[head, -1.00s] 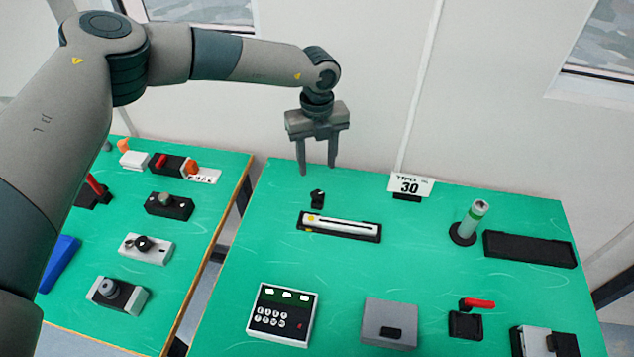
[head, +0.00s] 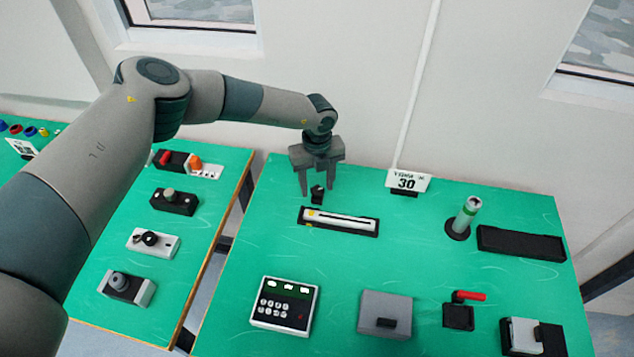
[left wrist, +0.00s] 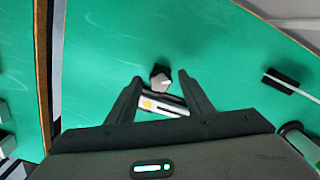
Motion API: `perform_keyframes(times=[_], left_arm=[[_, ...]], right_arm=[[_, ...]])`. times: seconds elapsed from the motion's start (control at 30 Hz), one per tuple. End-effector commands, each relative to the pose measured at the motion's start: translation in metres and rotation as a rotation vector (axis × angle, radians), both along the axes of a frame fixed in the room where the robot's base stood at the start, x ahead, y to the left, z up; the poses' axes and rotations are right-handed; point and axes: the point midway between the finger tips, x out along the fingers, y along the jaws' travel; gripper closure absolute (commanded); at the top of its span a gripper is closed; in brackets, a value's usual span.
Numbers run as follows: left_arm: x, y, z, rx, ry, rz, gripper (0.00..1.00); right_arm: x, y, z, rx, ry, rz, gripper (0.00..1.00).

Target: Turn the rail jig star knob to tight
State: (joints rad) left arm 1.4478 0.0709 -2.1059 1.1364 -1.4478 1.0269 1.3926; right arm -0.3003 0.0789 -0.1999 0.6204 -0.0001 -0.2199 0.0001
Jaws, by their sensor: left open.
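The rail jig (head: 360,225) is a black base with a white slotted bar and a yellow mark, lying near the back left of the green table. A small black knob (head: 317,196) stands just behind its left end; in the left wrist view the knob (left wrist: 157,80) shows a pale pointer mark. My left gripper (head: 318,186) points down, open and empty, with one finger on each side of the knob in both views. I cannot tell how far down the fingertips reach or whether they touch it. My right gripper is not in view.
A "30" sign (head: 408,181) stands at the back edge, right of the jig. A grey-green cylinder (head: 467,215) and a black tray (head: 521,243) are further right. A keypad (head: 285,305), grey box (head: 386,313) and red-handled lever (head: 468,296) stand in front.

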Motion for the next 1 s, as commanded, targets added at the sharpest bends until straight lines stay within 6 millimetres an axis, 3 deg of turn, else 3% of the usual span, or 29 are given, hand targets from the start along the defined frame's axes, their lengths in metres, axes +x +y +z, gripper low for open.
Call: perform_keyframes(times=[0.03,0.2,0.67,1.0], left_arm=[[0.0,0.0,0.0,0.0,0.0,0.0,0.53],[0.0,0.0,0.0,0.0,0.0,0.0,0.94],[0.0,0.0,-0.002,0.0,0.001,-0.054,0.94],[0.001,-0.001,-0.006,-0.002,-0.002,-0.26,0.94]], right_arm=[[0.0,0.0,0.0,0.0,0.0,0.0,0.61],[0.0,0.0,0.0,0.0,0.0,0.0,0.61],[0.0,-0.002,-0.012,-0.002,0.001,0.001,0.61],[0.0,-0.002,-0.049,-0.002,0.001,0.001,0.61]])
